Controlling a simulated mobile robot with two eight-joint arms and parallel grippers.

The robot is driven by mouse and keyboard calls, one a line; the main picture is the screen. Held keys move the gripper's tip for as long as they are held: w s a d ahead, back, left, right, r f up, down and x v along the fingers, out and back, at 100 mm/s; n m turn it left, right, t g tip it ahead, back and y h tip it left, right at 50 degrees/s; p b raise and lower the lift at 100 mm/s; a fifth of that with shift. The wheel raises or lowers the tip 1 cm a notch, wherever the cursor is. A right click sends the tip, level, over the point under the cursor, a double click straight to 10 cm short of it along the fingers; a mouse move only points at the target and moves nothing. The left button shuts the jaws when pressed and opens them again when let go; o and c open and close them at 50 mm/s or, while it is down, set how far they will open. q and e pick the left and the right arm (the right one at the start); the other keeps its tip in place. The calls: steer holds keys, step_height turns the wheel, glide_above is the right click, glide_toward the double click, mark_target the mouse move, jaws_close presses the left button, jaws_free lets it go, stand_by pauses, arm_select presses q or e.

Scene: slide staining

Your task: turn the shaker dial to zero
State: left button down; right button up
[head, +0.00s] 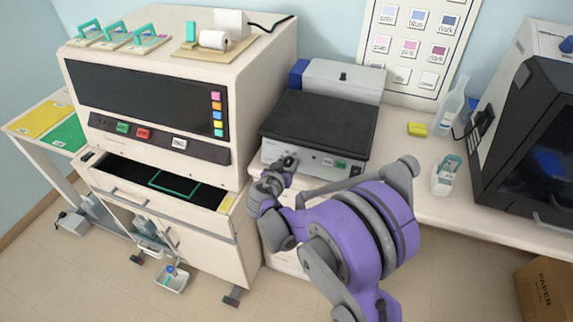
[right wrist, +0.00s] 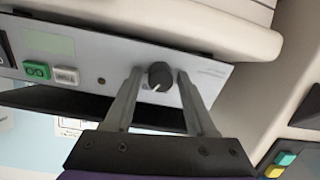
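The shaker (head: 318,128) stands on the bench, with a flat black platform and a pale front panel. Its dial is a round black knob (right wrist: 160,75) with a white pointer line, which points down and slightly left in the right wrist view. My right gripper (right wrist: 160,76) is open, with one finger on each side of the dial and small gaps visible between. In the head view my right gripper (head: 282,168) is at the left part of the shaker's front panel and largely covers the dial. My left gripper is in neither view.
Green and white buttons (right wrist: 50,73) sit on the panel beside the dial. A large stainer cabinet (head: 150,100) with an open drawer (head: 128,184) stands left of the shaker.

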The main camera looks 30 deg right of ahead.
jaws_close()
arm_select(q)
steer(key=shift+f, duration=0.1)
arm_select(e)
steer(key=n+b, duration=0.1)
steer(key=n, duration=0.3)
steer(key=n+b, duration=0.2)
steer(key=n, duration=0.3)
steer(key=shift+n, duration=0.4)
steer(key=n+b, duration=0.1)
steer(key=n, duration=0.4)
steer(key=shift+g+b, duration=0.3)
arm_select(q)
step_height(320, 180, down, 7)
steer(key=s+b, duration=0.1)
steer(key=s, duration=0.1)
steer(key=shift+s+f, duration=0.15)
arm_select(e)
steer(key=shift+w+n, duration=0.1)
steer(key=shift+n, duration=2.2)
